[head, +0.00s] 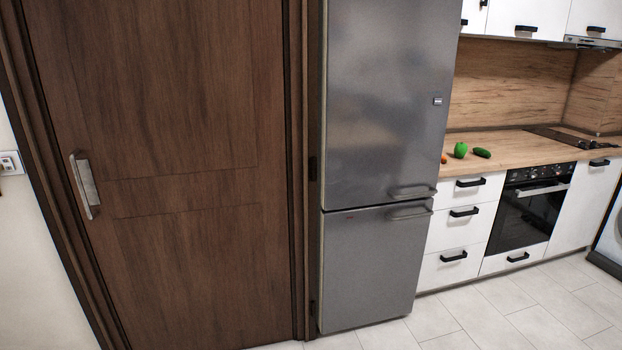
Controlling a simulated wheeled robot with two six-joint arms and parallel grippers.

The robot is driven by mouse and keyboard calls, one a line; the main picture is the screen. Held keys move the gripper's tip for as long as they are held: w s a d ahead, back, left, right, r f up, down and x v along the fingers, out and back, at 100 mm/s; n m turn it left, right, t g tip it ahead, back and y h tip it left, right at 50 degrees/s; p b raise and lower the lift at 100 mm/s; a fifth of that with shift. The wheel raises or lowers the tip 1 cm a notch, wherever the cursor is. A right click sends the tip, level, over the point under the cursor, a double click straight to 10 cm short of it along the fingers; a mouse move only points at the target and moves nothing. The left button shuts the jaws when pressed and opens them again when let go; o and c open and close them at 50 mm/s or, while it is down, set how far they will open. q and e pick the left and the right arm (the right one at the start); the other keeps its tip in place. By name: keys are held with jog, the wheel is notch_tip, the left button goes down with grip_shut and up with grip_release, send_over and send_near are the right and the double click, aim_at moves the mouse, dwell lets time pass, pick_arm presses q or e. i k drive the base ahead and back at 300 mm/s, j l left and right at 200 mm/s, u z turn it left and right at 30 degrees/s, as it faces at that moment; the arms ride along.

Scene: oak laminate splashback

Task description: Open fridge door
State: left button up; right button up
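A tall grey metal fridge (385,110) stands in the middle of the head view, just right of a brown wooden door. Its upper door (380,100) looks shut, with a horizontal bar handle (412,191) near its lower right corner. Its lower door (370,270) also looks shut, with a similar handle (408,212) near its upper right corner. The two handles sit close together, one above the other. Neither of my grippers shows in the head view.
A brown wooden door (180,150) with a metal handle (84,185) fills the left. Right of the fridge are white drawers (465,210), an oven (528,215) and a wooden worktop (510,150) with a green pepper (460,150) and a cucumber (482,153). Tiled floor (490,315) shows in front.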

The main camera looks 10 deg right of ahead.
aim_at(384, 133)
jog(key=i+z, duration=0.2)
jog(key=i, duration=0.65)
jog(key=i+j+z, duration=0.1)
jog(key=i+z, duration=0.15)
jog(key=i, duration=0.55)
jog(key=i+l+z, duration=0.1)
jog(key=i+l, duration=0.25)
jog(key=l, duration=0.2)
jog(key=i+l, duration=0.35)
jog(key=l, duration=0.2)
jog(key=i+l+z, duration=0.15)
jog(key=i+l, duration=0.2)
jog(key=l, duration=1)
